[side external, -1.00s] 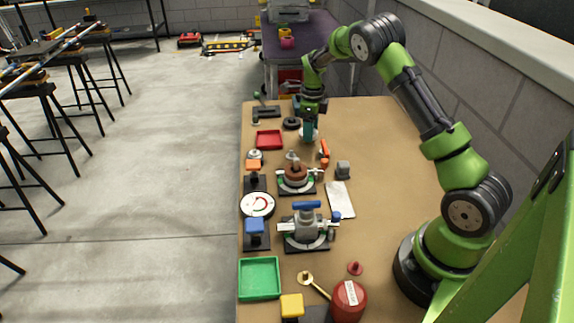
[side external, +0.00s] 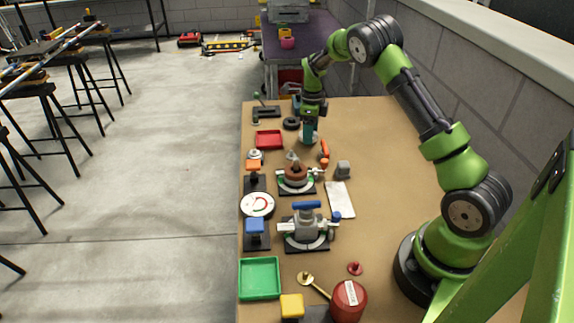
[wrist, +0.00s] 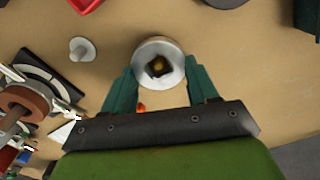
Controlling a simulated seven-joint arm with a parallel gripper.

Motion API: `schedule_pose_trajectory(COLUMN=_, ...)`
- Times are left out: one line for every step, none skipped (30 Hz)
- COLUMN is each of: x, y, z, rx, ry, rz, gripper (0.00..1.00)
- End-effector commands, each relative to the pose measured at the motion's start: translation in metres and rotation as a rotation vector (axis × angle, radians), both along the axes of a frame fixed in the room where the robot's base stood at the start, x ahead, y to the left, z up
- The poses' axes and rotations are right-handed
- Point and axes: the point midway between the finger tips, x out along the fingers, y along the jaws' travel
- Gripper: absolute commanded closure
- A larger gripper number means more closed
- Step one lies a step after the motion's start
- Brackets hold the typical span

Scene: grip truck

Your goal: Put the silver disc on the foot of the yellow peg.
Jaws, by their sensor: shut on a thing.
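The silver disc (wrist: 146,51) is a pale metal ring with a dark opening. It lies between the fingertips of my gripper (wrist: 160,85) in the wrist view. My gripper (side external: 309,133) is shut on it, with the fingers at its left and right edges. A small yellow piece (wrist: 158,65), probably the top of the yellow peg, shows inside the opening. The rest of the peg and its foot are hidden. In the side external view the disc (side external: 308,140) is a small pale shape low under the fingers; I cannot tell whether it touches anything below.
A grey knob-like piece (wrist: 82,49) stands left of the disc in the wrist view. A red tray (side external: 269,140) and a black ring (side external: 291,123) are nearby. An orange handle (side external: 324,148) and a brown-topped valve (side external: 295,173) stand closer to the camera. Bare bench lies to the right.

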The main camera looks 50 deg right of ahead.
Motion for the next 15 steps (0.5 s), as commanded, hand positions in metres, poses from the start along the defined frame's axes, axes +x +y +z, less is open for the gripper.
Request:
schedule_pose_trajectory(x=0.0001, y=-0.0001, z=0.0002, rx=0.0, ry=0.0, rz=0.0, gripper=0.74)
schedule_pose_trajectory(x=0.0001, y=-0.0001, z=0.0001, rx=0.0, ry=0.0, rz=0.0, gripper=0.74)
schedule_pose_trajectory(x=0.0001, y=-0.0001, z=-0.0002, rx=0.0, ry=0.0, rz=0.0, gripper=0.74)
schedule_pose_trajectory(x=0.0001, y=-0.0001, z=-0.0005, rx=0.0, ry=0.0, rz=0.0, gripper=0.74)
schedule_pose_trajectory(x=0.0001, y=-0.0001, z=-0.0011, rx=0.0, ry=0.0, rz=0.0, gripper=0.74)
schedule_pose_trajectory(x=0.0001, y=0.0, z=-0.0019, rx=0.0, ry=0.0, rz=0.0, gripper=0.74)
schedule_pose_trajectory(x=0.0001, y=0.0, z=-0.0026, rx=0.0, ry=0.0, rz=0.0, gripper=0.74)
schedule_pose_trajectory(x=0.0001, y=0.0001, z=-0.0034, rx=0.0, ry=0.0, rz=0.0, gripper=0.74)
schedule_pose_trajectory(x=0.0001, y=0.0002, z=-0.0042, rx=0.0, ry=0.0, rz=0.0, gripper=0.74)
schedule_pose_trajectory(x=0.0001, y=0.0002, z=-0.0047, rx=0.0, ry=0.0, rz=0.0, gripper=0.74)
schedule_pose_trajectory(x=0.0002, y=0.0001, z=-0.005, rx=0.0, ry=0.0, rz=0.0, gripper=0.74)
schedule_pose_trajectory(x=0.0003, y=0.0001, z=-0.0052, rx=0.0, ry=-0.001, rz=0.0, gripper=0.74)
schedule_pose_trajectory(x=0.0003, y=0.0001, z=-0.0052, rx=0.0, ry=-0.001, rz=0.0, gripper=0.74)
schedule_pose_trajectory(x=0.0002, y=0.0, z=-0.0051, rx=0.0, ry=-0.001, rz=0.0, gripper=0.74)
schedule_pose_trajectory(x=0.0002, y=0.0, z=-0.0051, rx=0.0, ry=-0.001, rz=0.0, gripper=0.74)
